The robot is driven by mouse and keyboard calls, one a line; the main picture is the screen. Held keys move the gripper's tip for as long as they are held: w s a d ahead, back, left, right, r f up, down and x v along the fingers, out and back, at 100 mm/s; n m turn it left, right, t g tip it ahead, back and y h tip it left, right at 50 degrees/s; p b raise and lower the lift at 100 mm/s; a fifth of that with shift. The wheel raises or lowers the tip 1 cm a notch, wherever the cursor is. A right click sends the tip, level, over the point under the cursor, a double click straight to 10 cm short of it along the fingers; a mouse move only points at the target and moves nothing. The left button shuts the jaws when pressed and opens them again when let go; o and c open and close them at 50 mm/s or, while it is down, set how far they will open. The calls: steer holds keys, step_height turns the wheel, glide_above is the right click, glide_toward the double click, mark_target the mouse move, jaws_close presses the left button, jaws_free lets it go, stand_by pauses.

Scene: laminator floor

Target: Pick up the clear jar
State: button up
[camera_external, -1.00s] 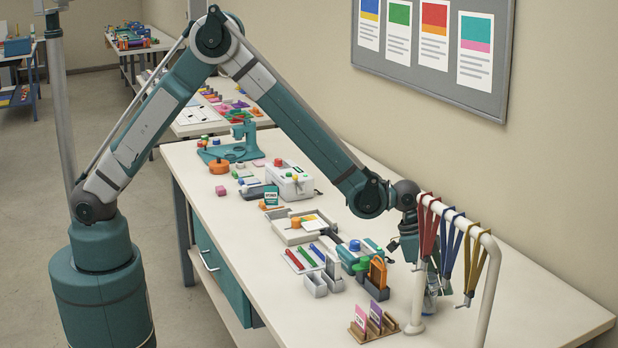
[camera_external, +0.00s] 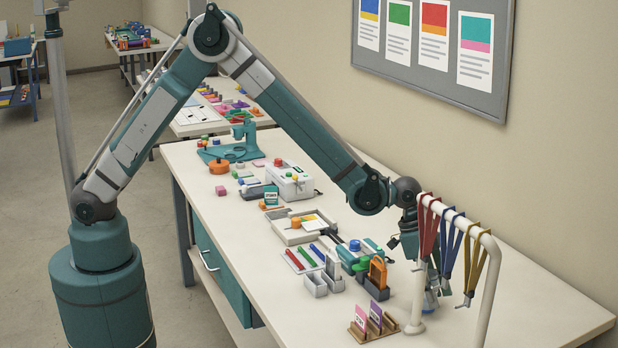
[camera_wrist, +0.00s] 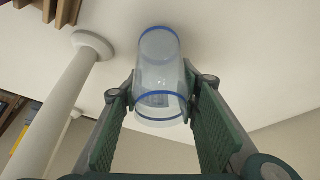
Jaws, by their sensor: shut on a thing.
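The clear jar (camera_wrist: 160,80) is a see-through cylinder with blue bands near its ends. In the wrist view it sits between the two green finger pads of my gripper (camera_wrist: 158,112), which is shut on it. In the external view the jar is mostly hidden behind the lanyard rack, with a bluish part (camera_external: 430,300) showing near the rack's front post. My gripper (camera_external: 436,278) is partly hidden there too. I cannot tell whether the jar touches the table.
A white rack (camera_external: 487,290) with red, blue and yellow lanyards stands very close to my gripper. A wooden card holder (camera_external: 375,326) and a dark holder with an orange item (camera_external: 376,288) are to the left. The table (camera_external: 540,300) right of the rack is clear.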

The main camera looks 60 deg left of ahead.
step_height(320, 180, up, 9)
steer(key=shift+r, duration=0.1)
stand_by(0.4)
